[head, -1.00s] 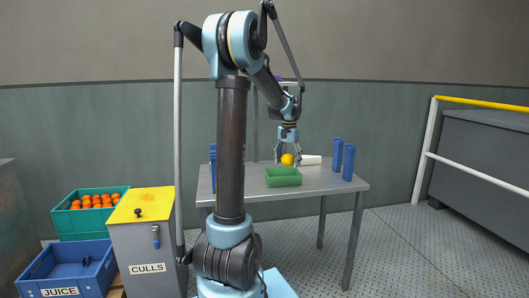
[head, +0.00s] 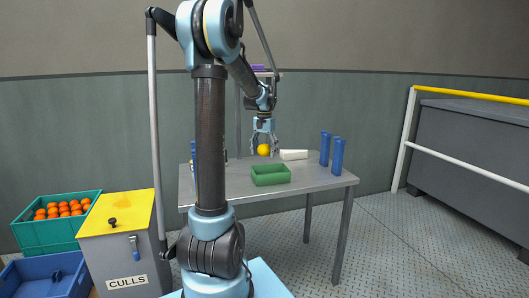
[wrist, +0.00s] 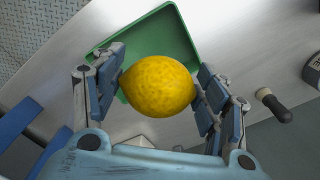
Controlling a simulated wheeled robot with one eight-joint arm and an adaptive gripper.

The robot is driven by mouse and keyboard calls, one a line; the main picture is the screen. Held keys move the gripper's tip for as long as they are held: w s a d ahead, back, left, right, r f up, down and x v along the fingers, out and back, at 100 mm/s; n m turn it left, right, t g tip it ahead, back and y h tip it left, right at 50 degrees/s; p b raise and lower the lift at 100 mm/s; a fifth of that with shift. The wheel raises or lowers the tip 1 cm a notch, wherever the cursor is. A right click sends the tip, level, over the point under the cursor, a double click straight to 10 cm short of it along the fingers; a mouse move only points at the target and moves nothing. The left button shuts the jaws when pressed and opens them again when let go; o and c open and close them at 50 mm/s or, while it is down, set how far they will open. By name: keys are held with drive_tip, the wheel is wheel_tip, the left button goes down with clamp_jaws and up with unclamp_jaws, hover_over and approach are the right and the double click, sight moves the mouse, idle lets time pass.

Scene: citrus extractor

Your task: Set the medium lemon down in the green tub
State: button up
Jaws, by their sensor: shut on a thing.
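The yellow lemon (wrist: 158,86) is held between the two fingers of my gripper (wrist: 160,88), which is shut on it. In the head view the lemon (head: 263,150) hangs below my gripper (head: 264,146), above the table and behind the green tub. The green tub (head: 270,175) stands on the grey table near its front edge. In the wrist view the tub (wrist: 188,35) lies beyond and below the lemon, which covers part of it. The inside of the tub that shows looks empty.
The grey table (head: 315,179) has blue upright posts (head: 337,156) at its right end and a white roll (head: 293,155) towards the back. A dark-handled tool (wrist: 273,104) shows in the wrist view. The yellow-topped culls bin (head: 117,214) and an orange-filled crate (head: 22,232) stand left.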

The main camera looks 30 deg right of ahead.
drive_tip(key=shift+s+f, duration=0.1)
drive_tip(key=shift+f, duration=3.95)
drive_tip(key=shift+d, duration=0.1)
drive_tip(key=o, duration=1.3)
drive_tip(key=shift+f, duration=0.1)
wheel_tip(320, 180, up, 12)
